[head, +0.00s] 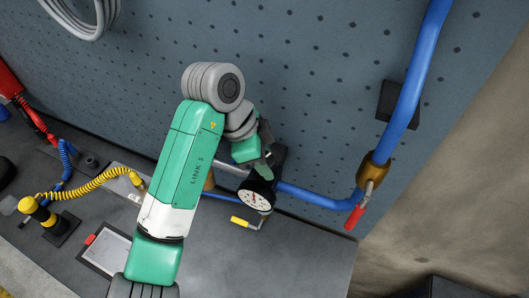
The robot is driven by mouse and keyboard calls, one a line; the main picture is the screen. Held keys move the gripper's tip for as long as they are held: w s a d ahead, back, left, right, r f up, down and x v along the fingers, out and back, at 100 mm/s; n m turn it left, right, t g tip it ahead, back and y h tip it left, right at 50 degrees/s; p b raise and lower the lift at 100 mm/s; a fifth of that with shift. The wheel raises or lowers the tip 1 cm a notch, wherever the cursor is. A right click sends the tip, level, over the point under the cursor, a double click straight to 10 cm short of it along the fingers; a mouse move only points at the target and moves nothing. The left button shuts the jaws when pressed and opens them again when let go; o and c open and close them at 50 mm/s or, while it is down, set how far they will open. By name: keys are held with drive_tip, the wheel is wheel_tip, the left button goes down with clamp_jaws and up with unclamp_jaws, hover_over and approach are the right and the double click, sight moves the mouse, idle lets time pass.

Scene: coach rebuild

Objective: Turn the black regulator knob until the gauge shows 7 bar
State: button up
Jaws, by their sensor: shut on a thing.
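The round gauge (256,198) has a white dial in a black case and sits on the blue pipe line at the middle of the head view. Its needle and numbers are too small to read for sure. My gripper (263,166) is just above the gauge, at the top of the regulator, with its fingers pointing down. It is shut on the black regulator knob, which is mostly hidden by the fingers and the dark parts around it.
A blue pipe (310,195) runs right to a brass valve (373,172) with a red handle (354,217). A yellow-handled lever (241,221) is below the gauge. A yellow coiled hose (95,184) and a framed panel (107,250) are left. The bench right of the gauge is clear.

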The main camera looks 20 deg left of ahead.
drive_tip(key=shift+m+g+p, duration=0.35)
drive_tip(key=shift+m+g, duration=0.05)
drive_tip(key=shift+m, duration=0.7)
drive_tip(key=o, duration=1)
drive_tip(key=shift+c, duration=0.2)
drive_tip(key=v, duration=0.7)
drive_tip(key=shift+a+r+p, duration=0.25)
drive_tip(key=shift+r+p, duration=0.1)
drive_tip(key=shift+p, duration=0.1)
